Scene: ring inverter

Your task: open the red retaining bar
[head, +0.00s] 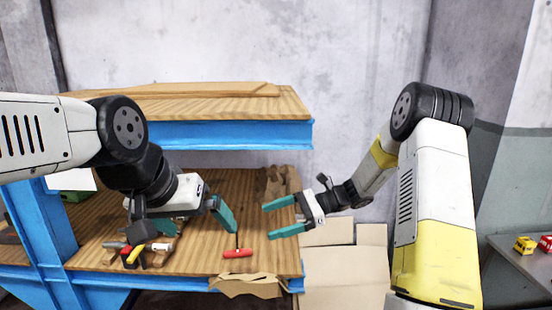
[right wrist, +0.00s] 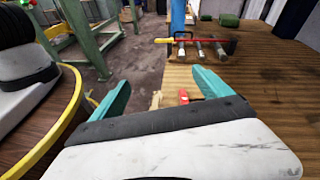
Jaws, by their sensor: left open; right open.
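A red bar with a yellow end lies across several grey metal cylinders on the wooden bench top; I take it as the red retaining bar (right wrist: 208,40). In the head view a red and yellow piece, partly hidden by my left arm, looks like the same bar (head: 134,256). My left gripper (head: 228,223) is open and empty, right of the bar and apart from it; one finger shows clearly. My right gripper (head: 268,219) is open and empty over the bench's right end; its two teal fingers also show in the right wrist view (right wrist: 158,84).
A small red-handled tool (head: 238,254) lies near the bench's front edge, below my left gripper. The blue-edged upper shelf (head: 230,134) overhangs the bench. Crumpled brown cardboard (head: 276,182) lies at the back right. The bench middle (head: 222,181) is clear.

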